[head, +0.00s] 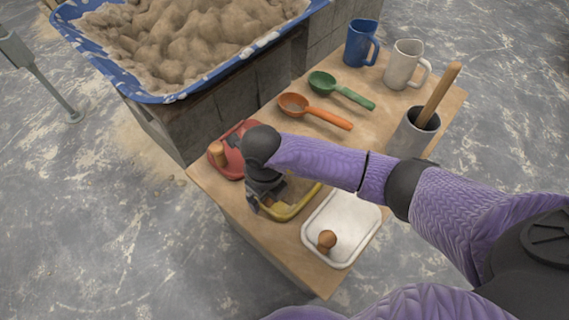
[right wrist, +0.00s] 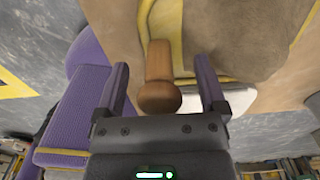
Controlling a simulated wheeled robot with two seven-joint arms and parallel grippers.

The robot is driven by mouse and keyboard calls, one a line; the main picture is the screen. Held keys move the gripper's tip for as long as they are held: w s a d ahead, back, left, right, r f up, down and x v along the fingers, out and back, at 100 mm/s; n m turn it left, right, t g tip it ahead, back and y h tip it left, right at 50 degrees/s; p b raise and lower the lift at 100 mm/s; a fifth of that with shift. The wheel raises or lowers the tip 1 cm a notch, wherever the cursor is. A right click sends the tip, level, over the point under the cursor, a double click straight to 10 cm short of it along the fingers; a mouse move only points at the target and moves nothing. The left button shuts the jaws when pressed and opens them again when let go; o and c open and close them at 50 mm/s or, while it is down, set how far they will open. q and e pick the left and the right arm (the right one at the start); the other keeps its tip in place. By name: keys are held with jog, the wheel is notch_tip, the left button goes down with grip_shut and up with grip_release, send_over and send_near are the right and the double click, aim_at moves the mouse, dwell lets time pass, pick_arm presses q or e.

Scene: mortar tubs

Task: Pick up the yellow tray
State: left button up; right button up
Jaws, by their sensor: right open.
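The yellow tray (head: 294,209) lies on the wooden bench top between the red tray and the white tray, partly hidden under my right gripper. My right gripper (head: 264,198) points down over its near-left part. In the right wrist view, the open fingers of the gripper (right wrist: 160,72) stand on either side of a wooden handle (right wrist: 158,88) with a rounded end. There are gaps on both sides of the handle. The tray's yellow rim (right wrist: 146,14) shows behind it, with a brown surface inside. My left gripper is not in view.
The red tray (head: 228,160) with a wooden handle is close on the left; the white tray (head: 349,218) with a wooden knob is on the right. Orange and green scoops, two mugs and a grey pot (head: 409,137) stand behind. A blue mortar tub (head: 130,83) is at the back left.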

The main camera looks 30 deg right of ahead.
jog(key=shift+r, duration=0.1)
grip_shut()
dwell(1.2)
